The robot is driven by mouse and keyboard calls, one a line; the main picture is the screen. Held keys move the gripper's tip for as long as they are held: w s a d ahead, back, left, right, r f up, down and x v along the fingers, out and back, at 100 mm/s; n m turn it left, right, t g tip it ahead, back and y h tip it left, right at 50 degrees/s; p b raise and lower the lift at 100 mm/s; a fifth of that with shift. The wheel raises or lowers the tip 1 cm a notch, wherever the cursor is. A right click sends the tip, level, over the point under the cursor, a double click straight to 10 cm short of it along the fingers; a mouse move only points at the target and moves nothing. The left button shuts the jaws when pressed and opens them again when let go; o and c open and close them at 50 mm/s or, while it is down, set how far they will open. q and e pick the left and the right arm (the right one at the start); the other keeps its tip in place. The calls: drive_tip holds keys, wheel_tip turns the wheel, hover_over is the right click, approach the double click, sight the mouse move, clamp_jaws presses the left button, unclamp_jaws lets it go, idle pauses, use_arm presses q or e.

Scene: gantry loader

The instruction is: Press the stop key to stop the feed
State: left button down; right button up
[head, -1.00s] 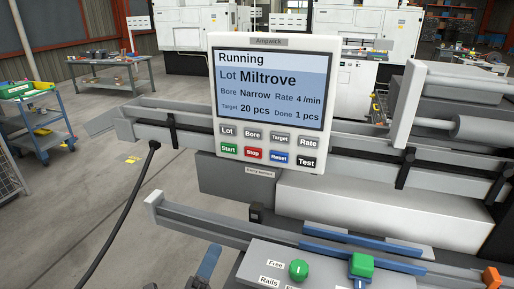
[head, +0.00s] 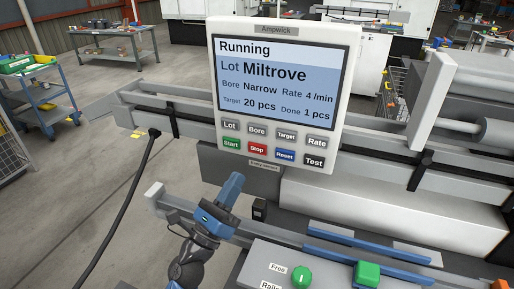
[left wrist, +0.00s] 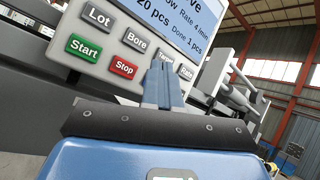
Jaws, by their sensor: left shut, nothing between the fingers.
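The control panel (head: 283,92) reads "Running", Lot Miltrove, Bore Narrow, Rate 4/min, Target 20 pcs, Done 1 pcs. The red Stop key (head: 258,149) sits in its lower row, between the green Start key (head: 231,143) and the blue Reset key (head: 285,155). My left gripper (head: 236,181) is shut and empty, just below the panel and apart from the keys. In the left wrist view the Stop key (left wrist: 124,67) shows to the left of the shut fingertips (left wrist: 161,70), which cover part of the key rows. My right gripper is not in view.
Rails (head: 400,170) run behind and beside the panel. The space in front of the keys is clear.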

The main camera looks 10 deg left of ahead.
use_arm(q)
drive_tip(key=w+d, duration=0.1)
drive_tip(key=w, duration=0.8)
drive_tip(key=shift+w+d+b, duration=0.15)
drive_tip(key=shift+d+b, duration=0.2)
drive_tip(key=shift+w+f, duration=0.1)
drive_tip(key=shift+w, duration=0.1)
idle(2.0)
drive_tip(key=shift+w+d, duration=0.1)
drive_tip(key=shift+w, duration=0.15)
drive_tip(key=shift+w, duration=0.3)
idle(0.8)
drive_tip(key=shift+s, duration=0.75)
idle(0.4)
drive_tip(key=shift+s+a, duration=0.2)
drive_tip(key=shift+s, duration=0.6)
drive_tip(key=shift+s+a, duration=0.2)
drive_tip(key=shift+s, duration=0.65)
drive_tip(key=shift+s+a, duration=0.2)
drive_tip(key=shift+s, duration=0.6)
